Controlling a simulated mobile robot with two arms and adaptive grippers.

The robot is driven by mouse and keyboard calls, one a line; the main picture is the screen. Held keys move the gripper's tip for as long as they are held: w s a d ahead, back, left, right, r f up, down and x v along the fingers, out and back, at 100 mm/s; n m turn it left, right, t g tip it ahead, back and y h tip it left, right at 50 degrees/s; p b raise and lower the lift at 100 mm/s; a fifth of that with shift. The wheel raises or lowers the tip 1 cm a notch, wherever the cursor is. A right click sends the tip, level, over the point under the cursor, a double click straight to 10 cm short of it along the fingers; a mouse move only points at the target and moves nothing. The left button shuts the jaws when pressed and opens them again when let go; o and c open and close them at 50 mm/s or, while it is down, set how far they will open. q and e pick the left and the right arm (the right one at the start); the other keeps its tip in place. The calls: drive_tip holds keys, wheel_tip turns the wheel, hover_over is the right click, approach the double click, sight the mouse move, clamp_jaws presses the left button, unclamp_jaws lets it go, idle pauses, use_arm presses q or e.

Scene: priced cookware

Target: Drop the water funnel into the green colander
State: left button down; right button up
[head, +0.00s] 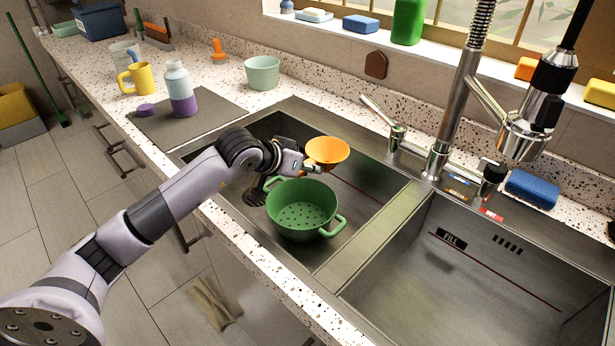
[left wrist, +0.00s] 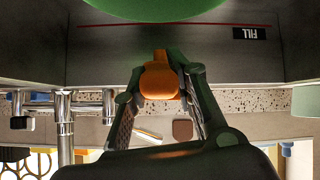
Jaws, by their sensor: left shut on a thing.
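The orange water funnel (head: 328,151) is in my left gripper (head: 306,165), held in the air with its wide mouth up. In the left wrist view the funnel (left wrist: 159,80) sits between the two fingers of the gripper (left wrist: 159,84), which touch its sides. The green colander (head: 300,212) stands upright in the left sink basin, with holes in its floor. In the head view the funnel shows just above and right of the colander's far rim. Part of the colander (left wrist: 180,8) shows at the top of the left wrist view. My right gripper is in neither view.
A steel divider (head: 375,235) separates the left basin from the empty right basin (head: 465,290). The tall faucet (head: 450,110) rises behind the divider. A dark mat (head: 215,112) with a bottle (head: 180,88) lies left of the sink, near a pale green bowl (head: 262,73).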

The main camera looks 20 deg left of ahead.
use_arm(q)
wheel_tip(320, 180, down, 3)
drive_tip(key=shift+f, duration=0.1)
drive_tip(key=shift+f+b, duration=0.55)
drive_tip(key=shift+b, duration=0.1)
drive_tip(key=c, duration=1.8)
unclamp_jaws()
drive_tip(key=o, duration=0.5)
